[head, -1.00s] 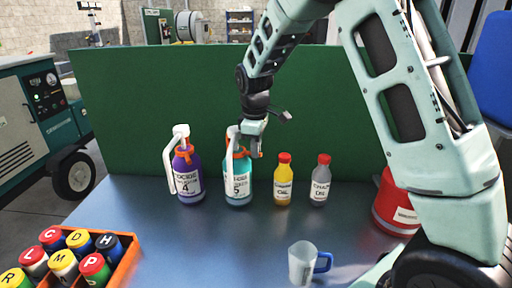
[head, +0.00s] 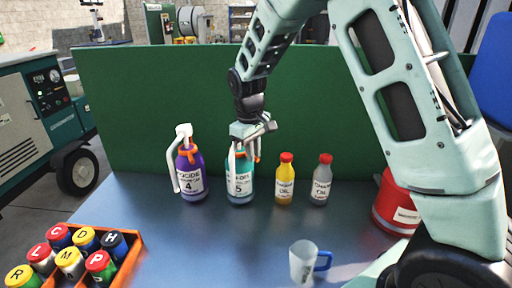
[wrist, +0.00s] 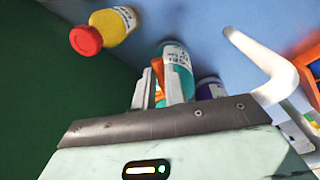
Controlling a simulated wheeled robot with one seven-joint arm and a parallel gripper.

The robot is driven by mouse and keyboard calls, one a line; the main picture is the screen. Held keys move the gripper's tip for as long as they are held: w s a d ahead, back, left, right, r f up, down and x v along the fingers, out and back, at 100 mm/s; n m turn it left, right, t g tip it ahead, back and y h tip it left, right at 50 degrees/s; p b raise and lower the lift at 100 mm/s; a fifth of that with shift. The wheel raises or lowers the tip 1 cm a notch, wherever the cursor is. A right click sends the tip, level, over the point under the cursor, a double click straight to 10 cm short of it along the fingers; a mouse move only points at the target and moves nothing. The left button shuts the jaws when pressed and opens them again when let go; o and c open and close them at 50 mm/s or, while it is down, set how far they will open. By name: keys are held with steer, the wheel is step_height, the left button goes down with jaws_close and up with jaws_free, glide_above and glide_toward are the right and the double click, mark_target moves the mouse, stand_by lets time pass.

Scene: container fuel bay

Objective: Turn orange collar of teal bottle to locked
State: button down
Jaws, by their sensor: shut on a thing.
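The teal bottle (head: 240,187) stands upright on the table, with a label marked 5 facing the head camera. Its orange collar (head: 257,156) shows only as a small piece beside the fingers. In the wrist view the orange collar (wrist: 158,82) lies between the two grey fingers. My gripper (head: 247,152) is over the bottle's top, shut on the collar; the fingers also show in the wrist view (wrist: 161,85). The bottle's white spout (head: 231,163) hangs at its left front. The collar's lock marks are hidden or too small to read.
A purple bottle (head: 191,184) with a white spout stands close on the left. A yellow bottle (head: 284,184) and a grey bottle (head: 321,186) stand on the right. A green panel (head: 330,110) rises behind.

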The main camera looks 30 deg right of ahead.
steer(key=shift+a+r+m, duration=0.1)
steer(key=shift+a+m, duration=0.45)
steer(key=shift+m, duration=0.45)
steer(key=c, duration=1.5)
jaws_free()
steer(key=shift+s, duration=0.1)
steer(key=shift+o, duration=0.2)
